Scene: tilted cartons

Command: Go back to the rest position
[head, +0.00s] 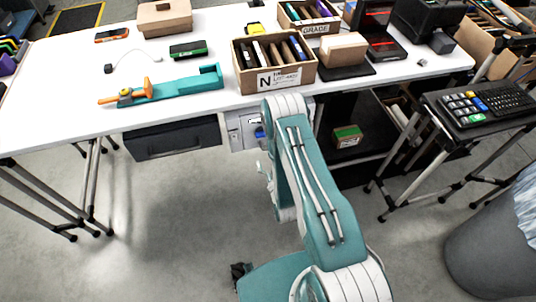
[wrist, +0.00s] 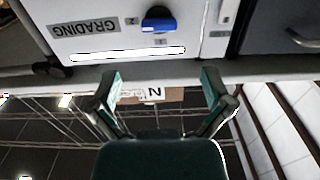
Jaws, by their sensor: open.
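My gripper (wrist: 160,82) shows in the wrist view with its two fingers wide apart and nothing between them. In the head view my teal and white arm reaches up toward the table's front edge and hides most of the gripper. The wrist view is upside down and shows a white box with a blue knob (wrist: 158,19) and a grading label (wrist: 84,27). Part of a carton marked N (wrist: 153,93) appears beyond the fingers. In the head view that carton (head: 278,79) stands on the table just past my arm, filled with several upright devices.
The white table (head: 60,110) holds a teal tool (head: 165,88), a green-black device (head: 188,49), a brown box (head: 164,18) and a second carton (head: 308,24). A drawer (head: 172,138) hangs below. A keypad stand (head: 480,103) and grey bin (head: 490,245) are right. Floor at left is clear.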

